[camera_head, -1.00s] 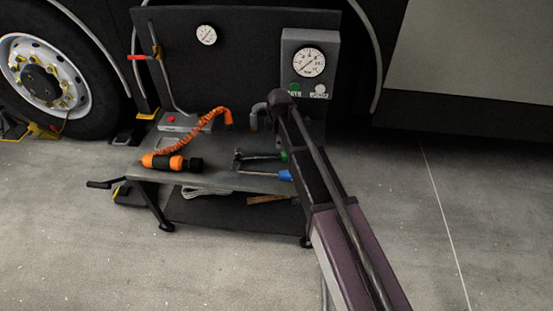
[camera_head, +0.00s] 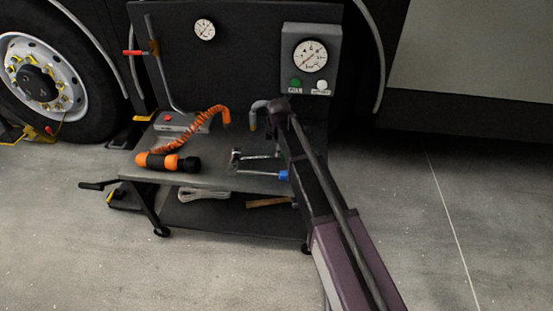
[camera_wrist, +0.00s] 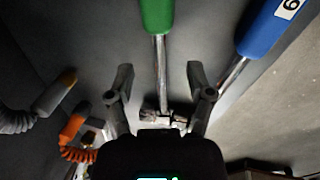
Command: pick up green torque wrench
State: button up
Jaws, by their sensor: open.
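The green torque wrench has a green grip (camera_wrist: 157,14) and a thin metal shaft in the wrist view. Its ratchet head lies near the base of my gripper (camera_wrist: 157,78). My gripper is open, with one finger on each side of the shaft, and neither finger visibly touches it. I cannot tell the height gap. In the head view, the green torque wrench's shaft (camera_head: 262,157) lies on the bench, and its green grip is hidden behind my arm. My gripper is hidden there too.
A blue-handled wrench (camera_wrist: 263,25) lies close on the right in the wrist view. A grey hose end (camera_wrist: 45,103) is at left. An orange-black tool (camera_head: 167,162) and orange coiled cord (camera_head: 195,122) are on the bench (camera_head: 222,178). A gauge panel (camera_head: 310,60) stands behind.

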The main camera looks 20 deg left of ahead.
dwell(0.4)
jog(key=shift+w+a+f+b, duration=0.1)
jog(key=shift+w+f+b, duration=0.05)
jog(key=shift+f+b, duration=0.7)
jog(key=shift+w+a+f+b, duration=0.1)
jog(key=shift+w+f+b, duration=0.05)
jog(key=shift+f+b, duration=0.75)
jog(key=shift+w+f+b, duration=0.15)
jog(key=shift+f+b, duration=0.65)
jog(key=shift+f, duration=0.05)
grip_shut()
